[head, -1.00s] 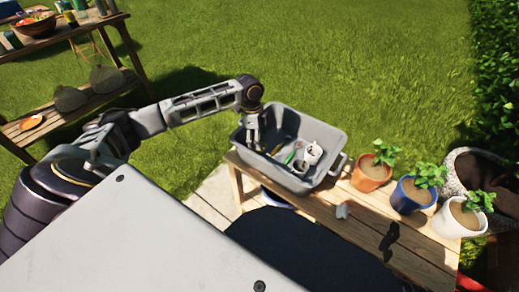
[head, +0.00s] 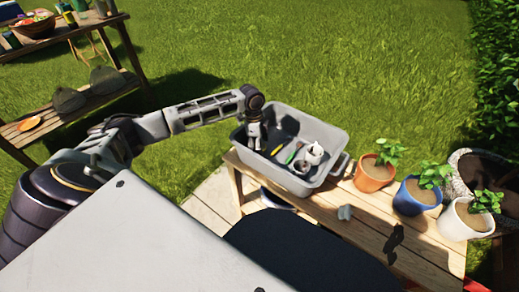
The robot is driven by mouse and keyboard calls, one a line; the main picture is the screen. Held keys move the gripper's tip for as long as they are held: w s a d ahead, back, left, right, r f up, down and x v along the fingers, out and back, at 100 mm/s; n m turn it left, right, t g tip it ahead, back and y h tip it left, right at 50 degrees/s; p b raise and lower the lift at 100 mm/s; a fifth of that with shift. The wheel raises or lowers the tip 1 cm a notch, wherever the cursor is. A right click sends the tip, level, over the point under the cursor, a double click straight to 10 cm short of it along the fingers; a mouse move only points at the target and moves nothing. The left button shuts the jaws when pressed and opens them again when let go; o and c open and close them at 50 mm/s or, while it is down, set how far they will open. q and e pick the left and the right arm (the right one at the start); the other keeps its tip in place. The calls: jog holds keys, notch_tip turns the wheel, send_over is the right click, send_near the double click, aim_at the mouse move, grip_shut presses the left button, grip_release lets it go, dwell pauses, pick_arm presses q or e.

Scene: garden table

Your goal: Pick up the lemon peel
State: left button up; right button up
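I cannot make out a lemon peel for certain in the head view. A grey plastic tub (head: 336,166) stands on the left end of the wooden table. Inside it are a white mug (head: 314,153), a small green item and some dark items, too small to name. My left arm reaches in from the left. My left gripper (head: 255,143) points down at the tub's left side, over or inside its rim. Its fingertips are too small to tell whether they are open or hold something. My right gripper is not in view.
Plants in an orange pot (head: 372,176), a blue pot (head: 412,198) and a white pot (head: 460,222) line the table's back edge. A shelf at left holds an orange item (head: 30,123).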

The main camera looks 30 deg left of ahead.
pick_arm(q)
jog(key=c, duration=0.9)
jog(key=shift+r, duration=0.2)
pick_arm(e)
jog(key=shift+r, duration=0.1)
pick_arm(q)
jog(key=shift+r+p, duration=0.3)
jog(key=shift+r, duration=0.25)
jog(key=shift+r+p, duration=0.4)
jog(key=shift+r, duration=0.55)
notch_tip(320, 180, up, 2)
jog(key=shift+r+p, duration=0.15)
jog(key=shift+p, duration=0.3)
jog(key=shift+r+p, duration=0.7)
jog(key=shift+r, duration=1.5)
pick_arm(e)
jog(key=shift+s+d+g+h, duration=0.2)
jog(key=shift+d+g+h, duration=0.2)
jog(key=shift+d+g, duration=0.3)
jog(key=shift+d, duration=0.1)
